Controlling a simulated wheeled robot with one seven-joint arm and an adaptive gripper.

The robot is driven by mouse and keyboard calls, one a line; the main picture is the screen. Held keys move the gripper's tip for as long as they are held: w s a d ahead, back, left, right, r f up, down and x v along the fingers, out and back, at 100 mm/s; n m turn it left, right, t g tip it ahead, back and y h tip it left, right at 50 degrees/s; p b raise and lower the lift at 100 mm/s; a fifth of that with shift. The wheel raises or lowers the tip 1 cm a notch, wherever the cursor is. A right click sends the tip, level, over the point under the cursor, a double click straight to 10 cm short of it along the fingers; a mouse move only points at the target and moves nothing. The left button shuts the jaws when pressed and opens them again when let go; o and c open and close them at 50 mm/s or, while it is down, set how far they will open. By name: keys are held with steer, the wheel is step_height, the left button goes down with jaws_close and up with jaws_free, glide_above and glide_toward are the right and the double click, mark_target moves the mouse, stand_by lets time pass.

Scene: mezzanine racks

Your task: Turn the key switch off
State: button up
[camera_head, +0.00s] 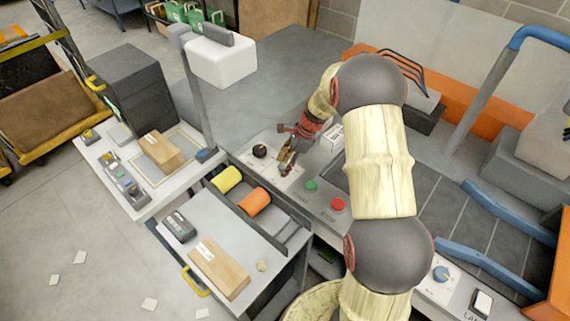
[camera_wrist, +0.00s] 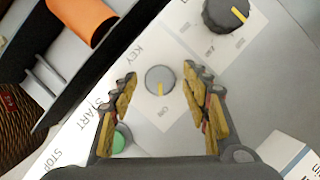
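The key switch (camera_wrist: 159,80) is a small round grey knob with a yellow mark, on a white panel (camera_wrist: 145,120). In the wrist view its mark points down toward the label that looks like "ON", and "KEY" is printed at its upper left. My gripper (camera_wrist: 160,76) is open, with one finger on each side of the switch; I cannot tell whether either touches it. In the head view my gripper (camera_head: 287,160) is over the panel, and the switch cannot be made out there.
A black knob with a yellow pointer (camera_wrist: 227,14) is close by at the upper right; it also shows in the head view (camera_head: 259,151). A green button (camera_head: 310,185) and a red button (camera_head: 337,204) are nearby. An orange roll (camera_head: 254,201) lies below left. A small white box (camera_head: 332,137) stands close.

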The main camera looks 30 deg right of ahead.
steer(key=shift+c, duration=1.2)
steer(key=c, duration=0.7)
steer(key=shift+c, duration=0.6)
steer(key=shift+n+p, duration=0.35)
steer(key=shift+n, duration=0.05)
steer(key=n+g+p, duration=0.1)
steer(key=n, duration=0.1)
steer(key=n+p, duration=0.1)
steer(key=shift+w+r+n+g+p, duration=0.1)
steer(key=shift+w+n+g+p, duration=0.1)
steer(key=shift+n+g+p, duration=0.15)
steer(key=n+g+p, duration=0.1)
steer(key=n+g, duration=0.1)
steer(key=n, duration=0.2)
steer(key=shift+w+n+p, duration=0.15)
steer(key=shift+n+p, duration=0.2)
steer(key=shift+p, duration=0.05)
steer(key=n+g+p, duration=0.1)
steer(key=n, duration=0.3)
steer(key=shift+w+a+n+h, duration=0.1)
steer(key=shift+n+h, duration=0.2)
steer(key=shift+h, duration=0.1)
steer(key=n+g+h, duration=0.1)
steer(key=n, duration=0.3)
steer(key=shift+p, duration=0.3)
steer(key=shift+h, duration=0.3)
